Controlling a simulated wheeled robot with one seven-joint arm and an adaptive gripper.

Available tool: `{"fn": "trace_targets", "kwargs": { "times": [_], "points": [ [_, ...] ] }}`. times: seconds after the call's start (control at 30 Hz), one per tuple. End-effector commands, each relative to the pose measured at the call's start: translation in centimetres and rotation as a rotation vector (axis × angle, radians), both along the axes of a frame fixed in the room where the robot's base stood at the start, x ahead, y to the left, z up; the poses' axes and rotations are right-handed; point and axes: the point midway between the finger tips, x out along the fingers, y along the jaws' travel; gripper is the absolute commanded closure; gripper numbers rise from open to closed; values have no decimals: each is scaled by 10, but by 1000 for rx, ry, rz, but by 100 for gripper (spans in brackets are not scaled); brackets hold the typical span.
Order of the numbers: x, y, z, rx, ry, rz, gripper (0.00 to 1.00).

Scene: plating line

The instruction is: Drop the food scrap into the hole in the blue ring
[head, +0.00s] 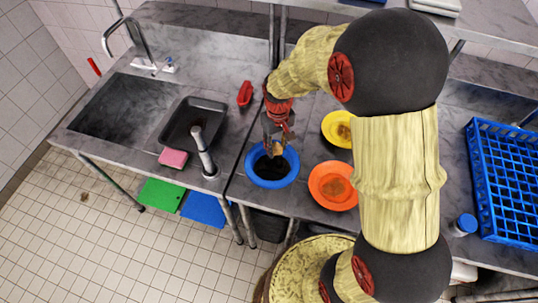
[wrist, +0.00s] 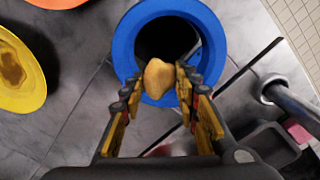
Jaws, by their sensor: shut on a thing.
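The blue ring (head: 271,181) is set in the grey counter, with a dark round hole in its middle. It also shows in the wrist view (wrist: 124,40). The food scrap (wrist: 159,76) is a small yellow-tan lump. My gripper (head: 275,147) is shut on it, one fingertip on each side. In the wrist view my gripper (wrist: 158,84) holds the scrap in front of the ring's near edge and the hole's near part. The scrap appears above the ring; the exact height is hard to tell.
An orange plate (head: 320,191) and a yellow plate (head: 330,125), both with brown residue, lie right of the ring. A blue crate (head: 497,170) stands far right. Left are a black tray (head: 183,122), a pink sponge (head: 173,158), a metal post (head: 203,152) and a sink (head: 122,108).

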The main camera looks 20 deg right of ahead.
Motion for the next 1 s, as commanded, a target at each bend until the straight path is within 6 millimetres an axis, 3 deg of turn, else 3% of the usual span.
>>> {"fn": "trace_targets", "kwargs": {
  "times": [0.6, 0.97, 1.0],
  "points": [
    [-3, 0, -57, 0, 8, 5, 82],
    [-2, 0, -60, 0, 7, 5, 82],
    [-2, 0, -60, 0, 7, 5, 67]
  ]
}}
